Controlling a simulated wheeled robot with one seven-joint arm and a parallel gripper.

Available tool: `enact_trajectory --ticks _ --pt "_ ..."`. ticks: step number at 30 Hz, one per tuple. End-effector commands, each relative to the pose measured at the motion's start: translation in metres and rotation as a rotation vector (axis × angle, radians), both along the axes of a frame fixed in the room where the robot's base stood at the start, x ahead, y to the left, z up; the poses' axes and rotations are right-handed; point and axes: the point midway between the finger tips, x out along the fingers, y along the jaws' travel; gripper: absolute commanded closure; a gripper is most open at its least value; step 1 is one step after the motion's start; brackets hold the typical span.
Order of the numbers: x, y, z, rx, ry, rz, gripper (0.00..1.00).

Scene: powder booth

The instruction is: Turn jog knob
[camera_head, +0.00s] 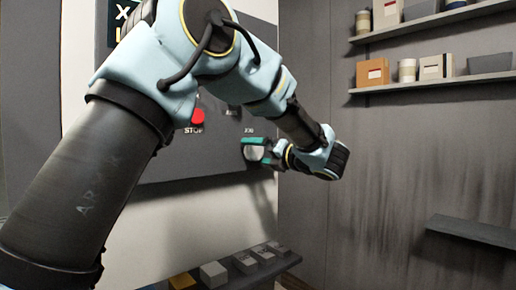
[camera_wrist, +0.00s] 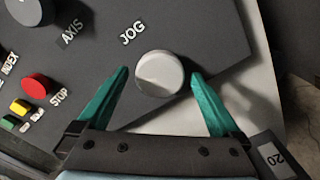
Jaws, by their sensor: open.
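The jog knob (camera_wrist: 160,73) is a round light-grey knob on the dark control panel (camera_wrist: 206,28), just below the white JOG label. My gripper (camera_wrist: 158,83) has two teal fingers, open, one on each side of the knob. In the wrist view a gap shows between the knob and the left finger; the right fingertip lies close to the knob's edge, and I cannot tell whether it touches. In the head view the knob (camera_head: 254,153) shows partly behind my gripper (camera_head: 255,147) at the panel's lower right.
A red STOP button (camera_wrist: 37,86), small yellow and green buttons and an AXIS knob (camera_wrist: 28,10) sit left of the jog knob. A low shelf with several blocks (camera_head: 214,273) is below the panel. Wall shelves (camera_head: 430,83) hold boxes and cups at the right.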

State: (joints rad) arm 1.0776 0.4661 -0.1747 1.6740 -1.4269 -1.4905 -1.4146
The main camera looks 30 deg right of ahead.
Motion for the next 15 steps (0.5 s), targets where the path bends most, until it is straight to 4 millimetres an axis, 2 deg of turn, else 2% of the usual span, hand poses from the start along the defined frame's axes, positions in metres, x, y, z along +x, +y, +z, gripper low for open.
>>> enact_trajectory --ticks 9,15 --pt "0.0035 0.0008 -0.0004 0.000 0.000 0.000 0.00" --pt "0.0033 0.0008 -0.0003 0.000 0.000 0.000 0.21"
